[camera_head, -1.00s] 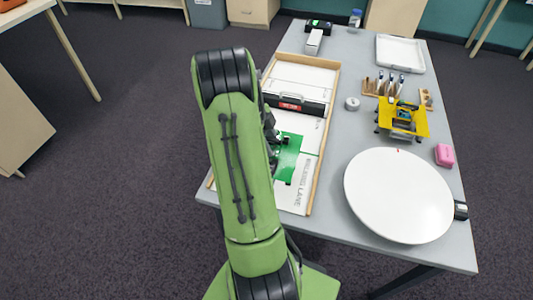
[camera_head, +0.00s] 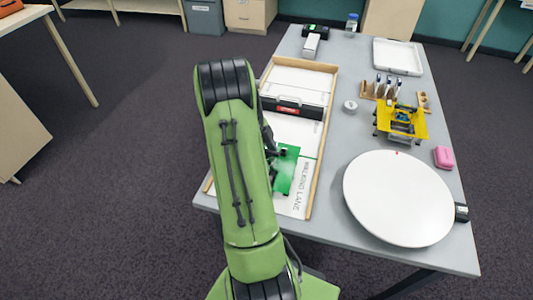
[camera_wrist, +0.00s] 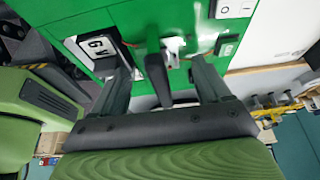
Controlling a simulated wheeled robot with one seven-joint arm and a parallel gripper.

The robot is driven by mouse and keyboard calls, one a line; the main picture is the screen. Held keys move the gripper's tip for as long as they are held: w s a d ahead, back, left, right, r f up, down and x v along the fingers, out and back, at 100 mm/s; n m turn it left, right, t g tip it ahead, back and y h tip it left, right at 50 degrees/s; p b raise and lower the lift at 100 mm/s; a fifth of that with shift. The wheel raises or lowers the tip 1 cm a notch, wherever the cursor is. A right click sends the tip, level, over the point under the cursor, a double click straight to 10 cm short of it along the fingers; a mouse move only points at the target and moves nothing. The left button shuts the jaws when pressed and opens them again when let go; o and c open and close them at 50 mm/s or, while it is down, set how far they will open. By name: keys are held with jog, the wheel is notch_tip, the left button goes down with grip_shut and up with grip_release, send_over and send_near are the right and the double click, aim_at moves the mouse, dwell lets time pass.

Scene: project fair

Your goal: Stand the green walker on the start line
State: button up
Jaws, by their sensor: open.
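The green walker (camera_head: 286,170) is on the near part of the white walking lane, partly hidden behind my arm. In the wrist view it shows as a green board (camera_wrist: 80,22) with a "6 V" label, a white switch and thin wires. My gripper (camera_wrist: 163,70) is open, close over the board, with a dark upright piece between its fingers. I cannot tell whether the fingers touch it. In the head view my arm hides most of the gripper. I cannot make out the start line; the walker's feet are hidden.
The wood-edged lane (camera_head: 324,135) has a black bar with a red label (camera_head: 287,108) across it. To the right are a white round disc (camera_head: 398,205), a yellow walker (camera_head: 402,122), a pink block (camera_head: 444,157) and a grey roll (camera_head: 350,106). A white tray (camera_head: 398,57) stands behind.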

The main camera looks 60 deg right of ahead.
jog(key=d+p+v, duration=0.1)
jog(key=p+v, duration=0.3)
jog(key=v, duration=0.8)
jog(key=w+a+r+n+t+h, duration=0.2)
jog(key=w+a+r+n+t, duration=0.15)
jog(key=a+r+n, duration=0.55)
jog(key=a+r+n+t, duration=0.2)
jog(key=a+r+n, duration=0.2)
jog(key=a+n, duration=0.65)
jog(key=s+a+n+t+y, duration=0.1)
jog(key=s+a+n+t, duration=0.1)
jog(key=s+a+n, duration=0.2)
jog(key=s+a+n+t+y, duration=0.1)
jog(key=s+a+n, duration=0.3)
jog(key=a+n, duration=0.7)
jog(key=shift+s+a+t+y, duration=0.25)
jog(key=shift+a+t, duration=0.5)
jog(key=shift+a, duration=0.5)
jog(key=shift+f, duration=0.1)
